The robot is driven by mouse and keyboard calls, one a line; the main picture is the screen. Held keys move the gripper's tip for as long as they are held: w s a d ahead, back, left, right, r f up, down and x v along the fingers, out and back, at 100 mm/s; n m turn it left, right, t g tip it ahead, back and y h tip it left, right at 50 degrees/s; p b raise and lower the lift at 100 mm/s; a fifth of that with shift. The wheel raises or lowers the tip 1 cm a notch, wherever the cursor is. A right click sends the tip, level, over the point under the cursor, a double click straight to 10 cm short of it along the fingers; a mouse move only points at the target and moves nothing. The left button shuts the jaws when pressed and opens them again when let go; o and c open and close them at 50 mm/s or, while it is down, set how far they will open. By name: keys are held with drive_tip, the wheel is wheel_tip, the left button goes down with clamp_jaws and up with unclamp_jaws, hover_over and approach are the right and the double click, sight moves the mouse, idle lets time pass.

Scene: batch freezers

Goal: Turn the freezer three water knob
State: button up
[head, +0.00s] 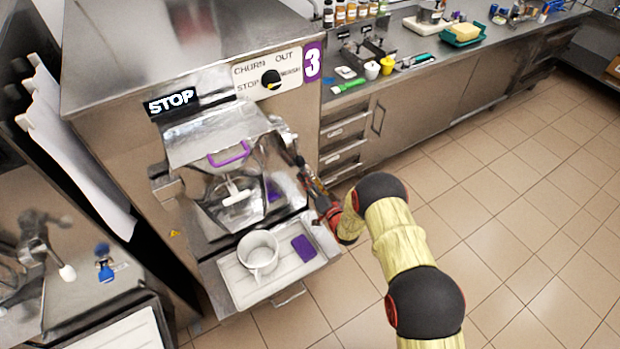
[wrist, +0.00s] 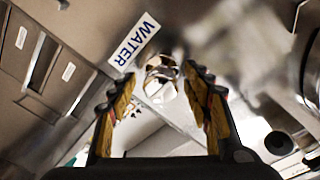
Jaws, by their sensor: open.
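Freezer three (head: 120,120) is the steel machine with a purple "3" label (head: 313,63). My gripper (head: 304,172) is at its right side, beside the front door assembly. In the wrist view, a shiny metal water knob (wrist: 161,80) shows between my two open fingers, just under the white "WATER" label (wrist: 134,41). A gap shows on the left of the knob; whether the right finger touches it I cannot tell. In the head view I cannot make out the knob clearly near the gripper.
A tray (head: 238,287) with a white pitcher (head: 258,252) and a purple block (head: 304,248) sits below the freezer door. A counter with drawers (head: 345,140) stands behind my gripper at the right. Tiled floor (head: 530,230) is open on the right.

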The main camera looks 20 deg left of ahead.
drive_tip(key=shift+c, duration=1.1)
drive_tip(key=c, duration=0.9)
drive_tip(key=shift+c, duration=0.2)
drive_tip(key=shift+w+n+b, duration=0.1)
drive_tip(key=shift+n+b, duration=0.2)
drive_tip(key=shift+b, duration=0.2)
drive_tip(key=shift+f+n+b, duration=0.15)
drive_tip(key=shift+n+b, duration=0.85)
drive_tip(key=shift+b, duration=0.2)
drive_tip(key=n+b, duration=0.3)
drive_tip(key=shift+n+b, duration=0.4)
drive_tip(key=n+b, duration=0.3)
drive_tip(key=shift+y, duration=0.3)
drive_tip(key=shift+n+b, duration=1.05)
drive_tip(key=shift+n, duration=0.45)
drive_tip(key=shift+r, duration=0.2)
